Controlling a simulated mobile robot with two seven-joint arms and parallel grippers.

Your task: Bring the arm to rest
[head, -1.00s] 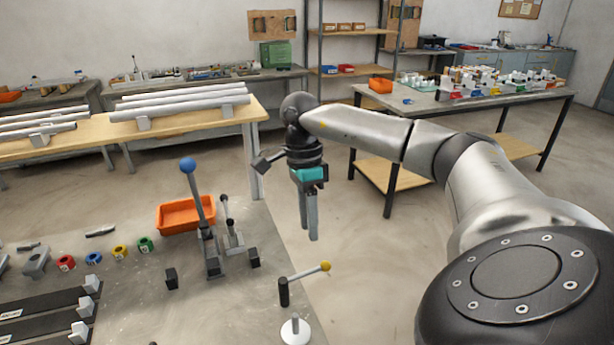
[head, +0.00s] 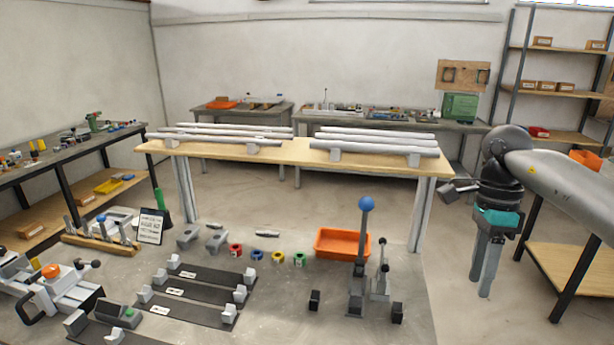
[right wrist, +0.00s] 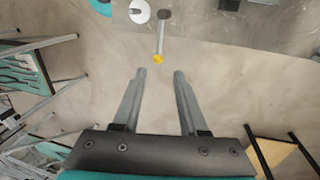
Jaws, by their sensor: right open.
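My right gripper (head: 482,292) hangs at the right of the head view, fingers pointing down, past the right edge of the grey jig table (head: 405,325). It is open and empty. My left gripper is in neither view.
The grey table carries a blue-knobbed lever (head: 366,204), an orange bin (head: 342,243), coloured rings and dark rails with grey blocks. A wooden bench (head: 290,154) with silver tubes stands behind. A shelf rack (head: 550,90) stands at the back right. Floor below the gripper looks clear.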

